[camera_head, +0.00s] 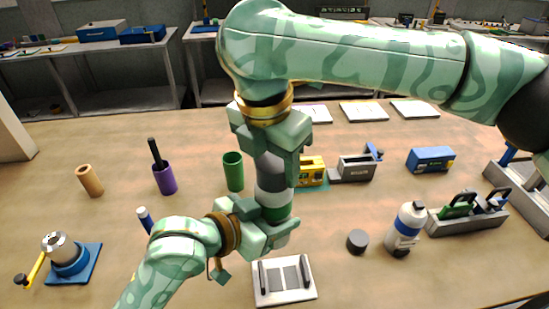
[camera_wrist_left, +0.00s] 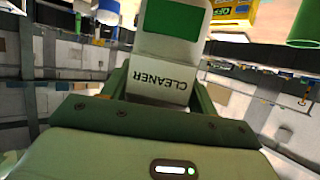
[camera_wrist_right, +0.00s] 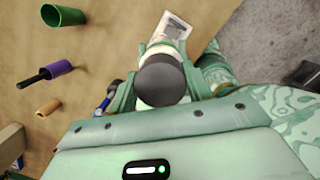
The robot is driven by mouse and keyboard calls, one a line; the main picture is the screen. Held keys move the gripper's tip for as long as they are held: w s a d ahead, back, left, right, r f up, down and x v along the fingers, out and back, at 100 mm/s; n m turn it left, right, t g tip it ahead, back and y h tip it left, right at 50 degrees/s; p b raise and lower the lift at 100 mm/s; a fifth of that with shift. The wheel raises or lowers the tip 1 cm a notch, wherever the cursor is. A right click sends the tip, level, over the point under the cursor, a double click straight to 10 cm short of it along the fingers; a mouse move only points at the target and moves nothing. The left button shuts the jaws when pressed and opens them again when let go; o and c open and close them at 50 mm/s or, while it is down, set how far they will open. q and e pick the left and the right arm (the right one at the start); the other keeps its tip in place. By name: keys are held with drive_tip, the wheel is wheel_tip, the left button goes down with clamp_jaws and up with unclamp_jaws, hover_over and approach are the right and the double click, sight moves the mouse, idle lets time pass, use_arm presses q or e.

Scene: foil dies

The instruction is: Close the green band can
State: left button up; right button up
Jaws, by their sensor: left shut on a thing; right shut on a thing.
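The green band can (camera_head: 272,198) is white with a green band and stands upright in the middle of the head view. The left wrist view shows its CLEANER label and green band (camera_wrist_left: 172,20). My left gripper (camera_head: 264,222) is shut around its lower part. My right gripper (camera_head: 272,150) comes down from above, shut on a dark grey round cap (camera_wrist_right: 163,80) at the can's top. In the head view the cap (camera_head: 270,168) lines up with the can and looks in contact or very close. The fingers hide part of the joint, so I cannot tell whether it is seated.
A white tray (camera_head: 284,280) lies in front. A green cup (camera_head: 233,172), purple cup (camera_head: 165,179) and yellow box (camera_head: 311,171) stand around the can.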

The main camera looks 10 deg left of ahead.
drive_tip(key=o, duration=1)
drive_tip(key=shift+r, duration=0.1)
wheel_tip(320, 180, up, 12)
drive_tip(key=s+a, duration=0.1)
drive_tip(key=shift+s, duration=0.3)
drive_tip(key=shift+f, duration=0.2)
